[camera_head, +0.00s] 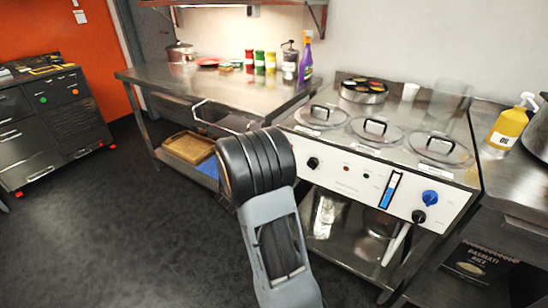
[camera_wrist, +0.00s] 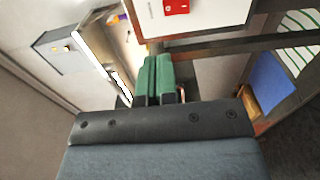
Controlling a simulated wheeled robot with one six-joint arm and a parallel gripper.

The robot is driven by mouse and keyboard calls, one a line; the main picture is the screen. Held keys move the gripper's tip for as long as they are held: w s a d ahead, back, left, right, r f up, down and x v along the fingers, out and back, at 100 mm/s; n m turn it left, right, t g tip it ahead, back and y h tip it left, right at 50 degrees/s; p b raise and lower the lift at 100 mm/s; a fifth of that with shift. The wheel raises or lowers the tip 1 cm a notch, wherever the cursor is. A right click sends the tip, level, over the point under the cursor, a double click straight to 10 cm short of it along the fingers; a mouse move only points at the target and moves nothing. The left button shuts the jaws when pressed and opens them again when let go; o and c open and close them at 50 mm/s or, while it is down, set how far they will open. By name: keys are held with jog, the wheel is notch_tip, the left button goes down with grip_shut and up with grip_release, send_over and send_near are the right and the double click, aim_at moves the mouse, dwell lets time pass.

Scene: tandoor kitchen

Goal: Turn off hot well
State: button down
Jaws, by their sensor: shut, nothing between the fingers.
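The hot well (camera_head: 380,185) is a steel counter unit with several round glass lids and a white front panel. The panel carries a black knob (camera_head: 312,162) at left, and a blue knob (camera_head: 430,197) and a lower black knob (camera_head: 418,216) at right. In the wrist view a red switch (camera_wrist: 176,6) sits on a white panel (camera_wrist: 215,14) at the top edge, partly cut off; I cannot tell for certain that this is the hot well's side. My gripper (camera_wrist: 158,62) has green fingers, shut and empty, pointing just below and left of that panel. My arm hides it in the head view.
A steel table (camera_head: 225,88) with jars and a purple spray bottle (camera_head: 306,58) stands left of the hot well. A brown tray (camera_head: 188,147) lies on its lower shelf. A yellow bottle (camera_head: 508,125) stands on the right counter. The floor at left is clear.

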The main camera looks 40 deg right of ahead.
jog(key=shift+s+a+r, duration=0.1)
jog(key=shift+s+a, duration=0.05)
jog(key=shift+a, duration=0.55)
jog(key=w+a+f+m+t+y, duration=0.3)
jog(key=w+a+f+t+y, duration=0.15)
jog(key=f+y, duration=0.25)
jog(key=s+a+r+m+g+y+p, duration=0.1)
jog(key=a+r+y+p, duration=0.25)
jog(key=a+y, duration=0.7)
jog(key=s+a+r+g+p, duration=0.1)
jog(key=s+a+r+p, duration=0.3)
jog(key=r, duration=0.3)
jog(key=s+a+r+g+p, duration=0.2)
jog(key=s+a+r+p, duration=0.2)
jog(key=s+r, duration=0.3)
jog(key=s+a+r+n+g+p, duration=0.1)
jog(key=s+a+r+p, duration=0.3)
jog(key=s+r, duration=0.2)
jog(key=shift+p+v, duration=0.3)
jog(key=shift+v, duration=0.5)
